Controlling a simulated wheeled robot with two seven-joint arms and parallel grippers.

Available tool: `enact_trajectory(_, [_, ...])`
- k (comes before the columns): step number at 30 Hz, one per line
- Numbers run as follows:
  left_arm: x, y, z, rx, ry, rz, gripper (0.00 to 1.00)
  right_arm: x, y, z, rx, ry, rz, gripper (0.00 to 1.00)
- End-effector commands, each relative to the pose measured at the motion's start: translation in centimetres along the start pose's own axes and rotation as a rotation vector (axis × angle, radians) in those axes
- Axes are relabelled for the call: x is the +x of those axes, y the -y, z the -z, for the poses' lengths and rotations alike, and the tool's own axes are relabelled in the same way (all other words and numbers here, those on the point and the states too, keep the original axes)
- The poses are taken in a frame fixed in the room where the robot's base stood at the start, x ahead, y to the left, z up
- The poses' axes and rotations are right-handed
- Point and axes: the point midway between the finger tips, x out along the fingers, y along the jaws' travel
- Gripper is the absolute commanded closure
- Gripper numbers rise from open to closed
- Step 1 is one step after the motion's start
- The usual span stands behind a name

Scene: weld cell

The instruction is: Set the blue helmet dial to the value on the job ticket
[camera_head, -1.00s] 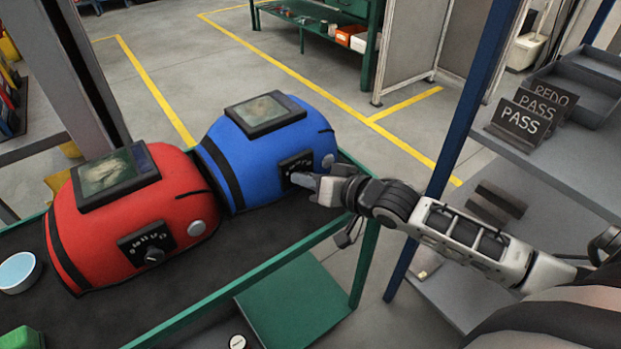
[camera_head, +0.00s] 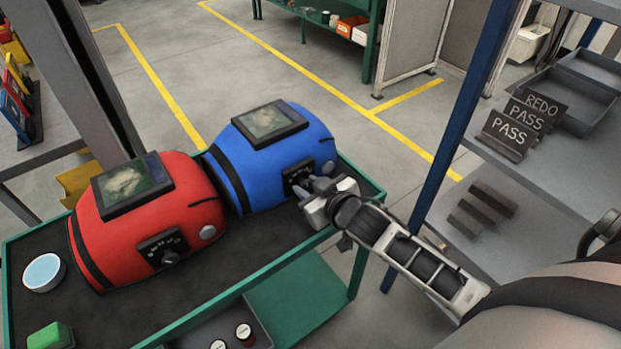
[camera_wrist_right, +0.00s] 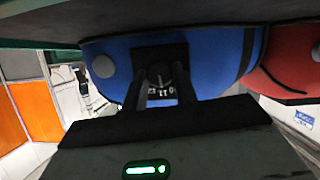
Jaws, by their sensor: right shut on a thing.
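The blue helmet (camera_head: 275,165) rests on the dark top of a green-edged cart, with its black dial panel (camera_head: 299,174) facing the front right. My right gripper (camera_head: 312,190) is at that panel. In the right wrist view the fingers (camera_wrist_right: 160,88) are shut on the dial knob (camera_wrist_right: 160,76), and the blue helmet (camera_wrist_right: 205,62) surrounds the panel. A few white marks show beside the knob, too small to read surely. The job ticket cannot be made out in these frames. My left gripper is not in view.
A red helmet (camera_head: 145,220) with its own dial (camera_head: 165,250) sits left of the blue one. A round white-rimmed dish (camera_head: 44,272) and a green block (camera_head: 50,337) lie on the cart (camera_head: 225,283). PASS and REDO signs (camera_head: 520,122) stand on the right bench.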

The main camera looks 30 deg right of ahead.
Motion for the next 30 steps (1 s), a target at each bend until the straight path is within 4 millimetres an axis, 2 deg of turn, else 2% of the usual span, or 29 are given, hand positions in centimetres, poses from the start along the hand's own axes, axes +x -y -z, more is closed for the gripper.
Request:
enact_trajectory(18, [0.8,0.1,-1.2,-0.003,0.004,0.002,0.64,0.2,0.6,-0.4,-0.534,-0.002,-0.223,0.95])
enact_trajectory(30, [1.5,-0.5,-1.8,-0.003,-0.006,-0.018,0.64,0.2,0.7,-0.5,-0.786,-0.003,-0.327,0.95])
